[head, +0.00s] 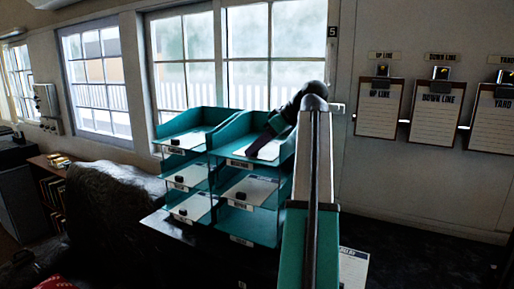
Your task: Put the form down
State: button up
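A white form (269,149) shows in the top tray of the right-hand stack of teal letter trays (215,118). My gripper (262,144) is dark and reaches down into that top tray, over or against the form. Its fingertips are too small and dark to tell whether they are open or shut on the paper. My arm rises in the foreground and hides the right side of the stack. Another white printed sheet (353,268) lies low, just right of my arm, partly hidden by it.
Lower trays hold white sheets (250,189). Clipboards marked UP LINE (379,110), DOWN LINE (436,115) and YARD (494,123) hang on the right wall. A dark leather chair (110,215) stands left of the trays. Windows are behind them.

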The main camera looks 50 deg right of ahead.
jog(key=b+v, duration=0.3)
jog(key=v, duration=0.9)
jog(key=shift+b, duration=0.3)
dwell(0.7)
